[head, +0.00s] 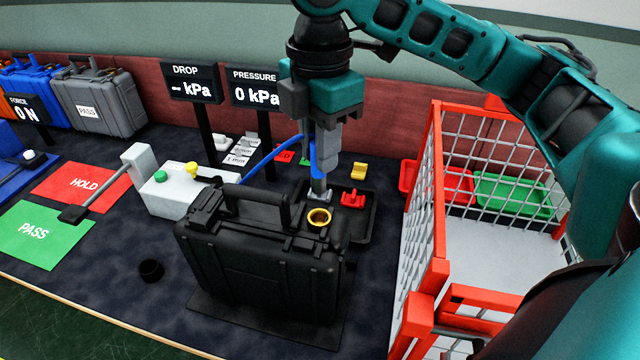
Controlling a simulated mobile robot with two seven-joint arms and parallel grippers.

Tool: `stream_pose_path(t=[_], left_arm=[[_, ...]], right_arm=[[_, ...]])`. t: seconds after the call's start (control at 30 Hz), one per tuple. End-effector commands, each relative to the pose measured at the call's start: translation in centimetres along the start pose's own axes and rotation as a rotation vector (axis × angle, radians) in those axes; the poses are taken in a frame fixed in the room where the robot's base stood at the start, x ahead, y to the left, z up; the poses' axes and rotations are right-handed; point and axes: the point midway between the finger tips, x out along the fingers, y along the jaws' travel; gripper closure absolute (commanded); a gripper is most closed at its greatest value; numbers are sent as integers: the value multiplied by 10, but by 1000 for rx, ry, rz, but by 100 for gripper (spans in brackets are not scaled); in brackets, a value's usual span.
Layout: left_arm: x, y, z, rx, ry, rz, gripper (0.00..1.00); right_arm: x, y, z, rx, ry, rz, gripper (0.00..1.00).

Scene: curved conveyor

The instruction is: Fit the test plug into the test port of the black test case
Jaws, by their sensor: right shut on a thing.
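The black test case (262,268) stands upright on a dark mat in the middle of the table, handle up. A gold ring (319,217), which looks like the test port, sits on its top at the right. My right gripper (319,188) points down just behind and above the ring. It is shut on the test plug, at the end of a blue hose (262,163) that runs from the white tester box (178,192). The plug is mostly hidden by the fingers; its exact gap to the ring is hard to judge. My left gripper is not in view.
A black tray (366,226) with a red clip (353,199) lies behind the case. An orange-framed wire cage (437,200) stands close on the right. Pressure (256,87) and drop (192,82) displays stand behind.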

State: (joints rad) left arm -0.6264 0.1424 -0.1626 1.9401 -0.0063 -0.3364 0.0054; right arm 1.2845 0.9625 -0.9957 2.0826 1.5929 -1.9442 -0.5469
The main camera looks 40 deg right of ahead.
Motion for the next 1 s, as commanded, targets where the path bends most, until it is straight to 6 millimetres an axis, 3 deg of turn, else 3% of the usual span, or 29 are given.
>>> stream_pose_path(t=[0.1, 0.27, 0.5, 0.93, 0.97, 1.0], left_arm=[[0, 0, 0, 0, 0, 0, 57], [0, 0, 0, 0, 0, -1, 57], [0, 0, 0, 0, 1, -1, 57], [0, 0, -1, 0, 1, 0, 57], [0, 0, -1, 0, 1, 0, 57], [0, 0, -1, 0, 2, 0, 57]], right_arm=[[20, -1, 1, 1, -1, -2, 100], [32, 0, 0, 1, 0, 0, 100], [66, 0, 1, 1, -1, -2, 100], [74, 0, 0, 0, 0, 0, 100], [75, 0, 0, 0, 0, 0, 77], [75, 0, 0, 0, 0, 0, 73]])
